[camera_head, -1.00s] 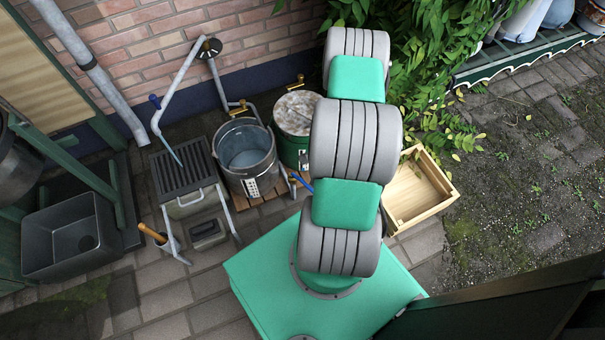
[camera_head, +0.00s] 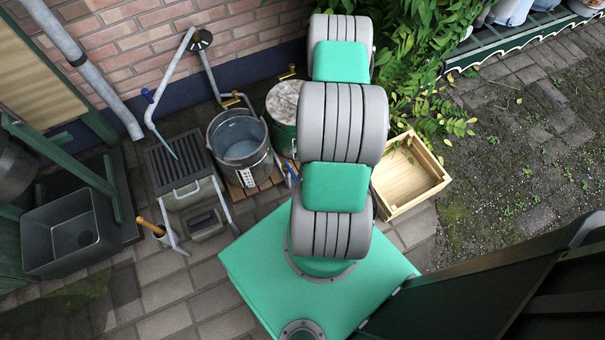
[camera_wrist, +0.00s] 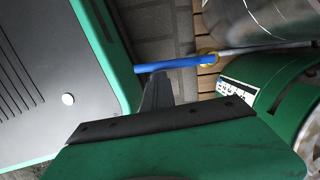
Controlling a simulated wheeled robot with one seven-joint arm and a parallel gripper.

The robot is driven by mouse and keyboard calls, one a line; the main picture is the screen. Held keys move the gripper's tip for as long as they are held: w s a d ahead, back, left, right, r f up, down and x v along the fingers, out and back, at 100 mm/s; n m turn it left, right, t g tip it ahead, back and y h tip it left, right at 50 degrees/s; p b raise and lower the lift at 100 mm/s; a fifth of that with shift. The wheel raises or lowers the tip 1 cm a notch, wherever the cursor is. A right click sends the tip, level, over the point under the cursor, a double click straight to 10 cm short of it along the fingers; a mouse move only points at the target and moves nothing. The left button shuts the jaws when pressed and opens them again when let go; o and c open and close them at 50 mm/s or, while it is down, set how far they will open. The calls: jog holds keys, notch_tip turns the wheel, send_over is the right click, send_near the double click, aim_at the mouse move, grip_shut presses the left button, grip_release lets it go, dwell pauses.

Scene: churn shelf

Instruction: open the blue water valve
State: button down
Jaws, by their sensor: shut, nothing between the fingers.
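My gripper (camera_wrist: 156,80) is shut and empty. Its narrow dark fingers reach up to the left part of the blue lever in the wrist view. I cannot tell whether they touch it. In the head view my arm hides the gripper.
A metal bucket (camera_head: 240,140) stands on wooden slats beside a green drum (camera_head: 285,105); the drum is close to the gripper's right in the wrist view (camera_wrist: 285,95). A wooden crate (camera_head: 410,175) lies right of my arm. Paving at the right is open.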

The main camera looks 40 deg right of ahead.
jog(key=shift+s+a+r, duration=0.1)
jog(key=shift+a, duration=0.2)
jog(key=p+v, duration=0.7)
jog(key=v, duration=0.3)
jog(key=shift+d+p, duration=0.3)
jog(key=shift+p, duration=0.05)
